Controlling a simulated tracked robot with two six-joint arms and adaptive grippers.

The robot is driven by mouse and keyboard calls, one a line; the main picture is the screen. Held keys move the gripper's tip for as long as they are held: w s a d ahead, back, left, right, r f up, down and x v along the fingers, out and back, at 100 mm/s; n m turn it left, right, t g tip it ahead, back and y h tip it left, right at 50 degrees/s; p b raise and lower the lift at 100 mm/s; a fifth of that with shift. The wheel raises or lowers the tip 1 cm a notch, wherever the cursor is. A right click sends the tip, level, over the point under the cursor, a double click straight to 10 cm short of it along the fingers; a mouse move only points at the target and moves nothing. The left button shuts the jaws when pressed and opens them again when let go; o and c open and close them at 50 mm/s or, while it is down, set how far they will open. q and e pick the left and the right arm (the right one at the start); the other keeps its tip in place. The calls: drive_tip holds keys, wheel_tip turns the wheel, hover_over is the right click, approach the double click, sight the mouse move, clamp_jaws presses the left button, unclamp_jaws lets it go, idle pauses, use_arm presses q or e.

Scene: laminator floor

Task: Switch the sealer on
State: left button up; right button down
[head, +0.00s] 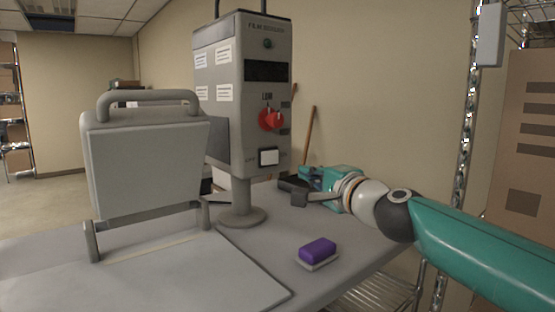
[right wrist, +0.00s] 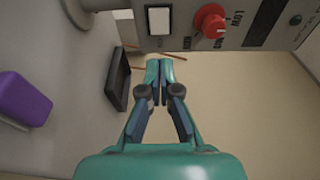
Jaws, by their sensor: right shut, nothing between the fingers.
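The film sealer's grey control box (head: 240,95) stands on a round-footed column on the table. Its front has a red knob (head: 271,119), a dark display (head: 266,71), a small dark green lamp (head: 267,44) and a white square switch (head: 268,157) low down. My right gripper (head: 307,176) is to the right of the box, below switch height in the picture. In the right wrist view its fingers (right wrist: 160,64) are together and empty, pointing toward the white switch (right wrist: 159,21), with a gap between. The red knob (right wrist: 210,20) is right of the switch. My left gripper is not in view.
A hinged grey plate with a handle (head: 148,165) stands left of the box. A purple block on a pale base (head: 317,250) lies on the table (head: 240,255) near the front. A black tray (right wrist: 118,80) is beside my right fingers. A metal rack post (head: 462,140) stands at right.

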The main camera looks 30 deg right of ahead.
sight(274, 157)
drive_tip(key=w+p, duration=0.1)
drive_tip(key=w, duration=0.3)
drive_tip(key=w+d+p, duration=0.1)
drive_tip(key=w, duration=0.4)
drive_tip(key=w+d+p, duration=0.1)
drive_tip(key=w, duration=0.3)
drive_tip(key=shift+w, duration=0.3)
drive_tip(key=shift+a, duration=0.1)
